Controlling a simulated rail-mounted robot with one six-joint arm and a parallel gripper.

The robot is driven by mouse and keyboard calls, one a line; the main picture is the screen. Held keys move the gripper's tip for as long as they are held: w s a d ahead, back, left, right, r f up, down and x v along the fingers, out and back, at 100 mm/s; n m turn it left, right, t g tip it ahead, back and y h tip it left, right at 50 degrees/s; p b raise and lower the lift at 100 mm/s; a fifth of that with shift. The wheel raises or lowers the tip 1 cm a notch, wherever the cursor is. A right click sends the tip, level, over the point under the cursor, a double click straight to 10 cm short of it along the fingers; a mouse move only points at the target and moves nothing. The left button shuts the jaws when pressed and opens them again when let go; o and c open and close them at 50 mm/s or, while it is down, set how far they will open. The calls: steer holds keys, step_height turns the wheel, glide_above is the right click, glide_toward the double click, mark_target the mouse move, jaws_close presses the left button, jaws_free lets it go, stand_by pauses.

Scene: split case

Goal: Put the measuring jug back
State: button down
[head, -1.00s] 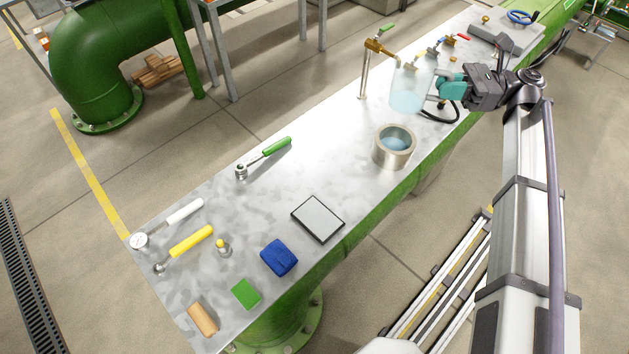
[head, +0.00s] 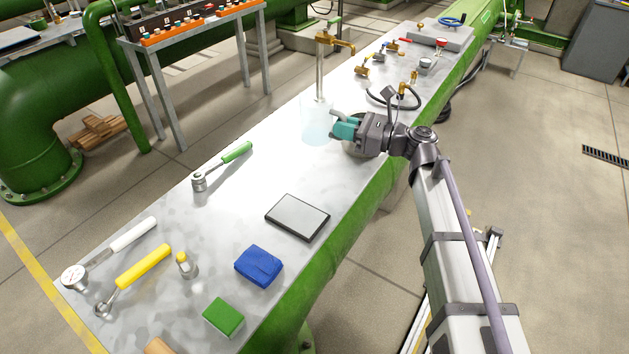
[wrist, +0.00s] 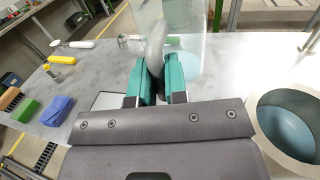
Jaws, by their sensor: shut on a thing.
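The measuring jug (head: 316,122) is clear, with pale blue liquid low inside. It looks upright, over the bench just in front of the brass tap. My gripper (head: 336,128) is shut on its handle, to the right of the jug body. In the wrist view the teal jaws (wrist: 156,82) close around the curved handle, and the clear jug wall (wrist: 189,28) shows beyond. I cannot tell whether the jug's base touches the bench. The dark-edged grey pad (head: 297,217) lies bare nearer the front, partly hidden by my gripper in the wrist view.
A metal pot of bluish liquid (wrist: 258,138) stands beside my gripper, mostly hidden in the head view. The brass tap (head: 336,42) rises behind the jug. A green-handled ratchet (head: 222,165), blue cloth (head: 258,265) and green block (head: 223,317) lie nearer. Bench between jug and pad is clear.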

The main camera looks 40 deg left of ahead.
step_height(320, 180, down, 10)
steer(key=b, duration=1)
steer(key=shift+f, duration=0.2)
steer(key=shift+r, duration=0.3)
steer(key=shift+f, duration=0.25)
steer(key=c, duration=1.1)
jaws_free()
steer(key=shift+r, duration=0.1)
steer(key=shift+c, duration=0.2)
